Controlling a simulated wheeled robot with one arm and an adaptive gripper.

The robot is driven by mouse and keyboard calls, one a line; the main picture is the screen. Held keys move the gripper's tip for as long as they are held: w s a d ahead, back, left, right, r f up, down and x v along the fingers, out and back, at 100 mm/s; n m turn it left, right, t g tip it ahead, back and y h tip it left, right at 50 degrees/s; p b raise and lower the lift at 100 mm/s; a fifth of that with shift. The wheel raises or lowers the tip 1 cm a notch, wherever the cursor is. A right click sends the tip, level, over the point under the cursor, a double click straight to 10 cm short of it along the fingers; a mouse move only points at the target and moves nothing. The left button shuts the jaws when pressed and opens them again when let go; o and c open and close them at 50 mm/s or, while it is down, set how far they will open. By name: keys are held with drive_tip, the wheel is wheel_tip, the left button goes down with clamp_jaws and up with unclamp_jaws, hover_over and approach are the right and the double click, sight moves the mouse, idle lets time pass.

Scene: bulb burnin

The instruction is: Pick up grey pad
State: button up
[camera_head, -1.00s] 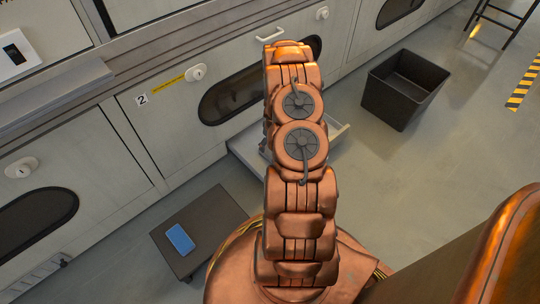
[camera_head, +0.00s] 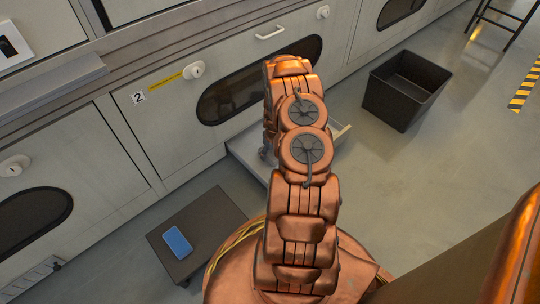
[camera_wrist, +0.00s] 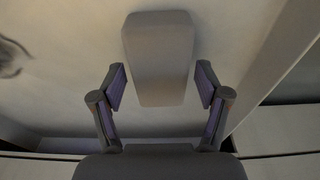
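The grey pad (camera_wrist: 158,58) shows in the wrist view as a pale grey block with rounded corners, lying on a light surface. My gripper (camera_wrist: 161,80) is open, with one finger on each side of the pad's near part. Gaps show between the pad and both fingers, so neither appears to touch it. In the head view my copper arm hides the pad and most of the gripper; only a small dark part of the gripper (camera_head: 265,151) shows at the arm's left edge, above a light open tray (camera_head: 242,146).
A blue pad (camera_head: 177,241) lies on a low dark platform (camera_head: 212,210) at lower left. A cabinet front with door 2 (camera_head: 150,120) stands behind the tray. A black open bin (camera_head: 405,90) is on the floor at right. Floor between bin and arm is clear.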

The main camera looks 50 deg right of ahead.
drive_tip(key=c, duration=0.9)
